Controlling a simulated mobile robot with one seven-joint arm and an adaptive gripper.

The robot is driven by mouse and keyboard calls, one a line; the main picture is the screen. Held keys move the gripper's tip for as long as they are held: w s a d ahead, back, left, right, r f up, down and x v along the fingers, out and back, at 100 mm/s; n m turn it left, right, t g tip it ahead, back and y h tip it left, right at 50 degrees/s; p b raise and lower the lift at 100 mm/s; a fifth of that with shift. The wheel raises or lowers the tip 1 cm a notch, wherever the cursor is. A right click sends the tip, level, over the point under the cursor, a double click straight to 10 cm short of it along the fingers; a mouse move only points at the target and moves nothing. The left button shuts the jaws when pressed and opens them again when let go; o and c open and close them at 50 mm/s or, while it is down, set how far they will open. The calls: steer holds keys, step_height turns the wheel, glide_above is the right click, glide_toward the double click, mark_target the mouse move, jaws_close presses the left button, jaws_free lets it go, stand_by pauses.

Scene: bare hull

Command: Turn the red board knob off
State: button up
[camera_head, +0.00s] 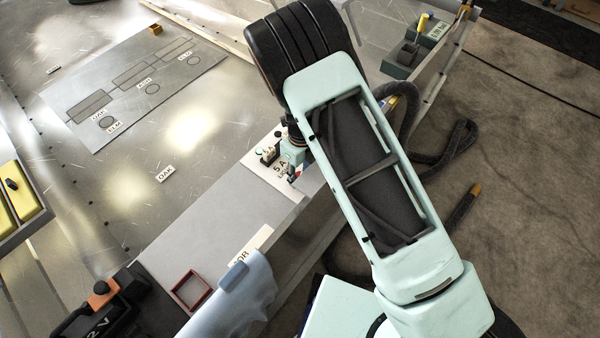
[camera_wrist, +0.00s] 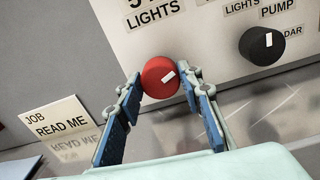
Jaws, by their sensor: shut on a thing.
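The red knob (camera_wrist: 158,82) sits on a pale board (camera_wrist: 190,40) in the wrist view, below a label reading LIGHTS. A white mark on its face lies tilted, right of centre. My gripper (camera_wrist: 163,84) is shut on the red knob, with one blue-padded finger at its left side and one at its right. In the head view the board (camera_head: 262,170) shows only in part beside my arm, and I cannot make out the red knob there.
A black knob (camera_wrist: 262,45) is on the same board to the right, near a PUMP label. A JOB READ ME card (camera_wrist: 60,122) stands at the left. In the head view, a red square frame (camera_head: 191,291) and a blue-grey cloth (camera_head: 240,295) lie on the bench.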

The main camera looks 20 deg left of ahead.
steer(key=n, duration=0.4)
steer(key=shift+n, duration=0.3)
steer(key=shift+s+n, duration=0.1)
steer(key=shift+n, duration=1.9)
steer(key=o, duration=1.2)
steer(key=shift+c, duration=0.2)
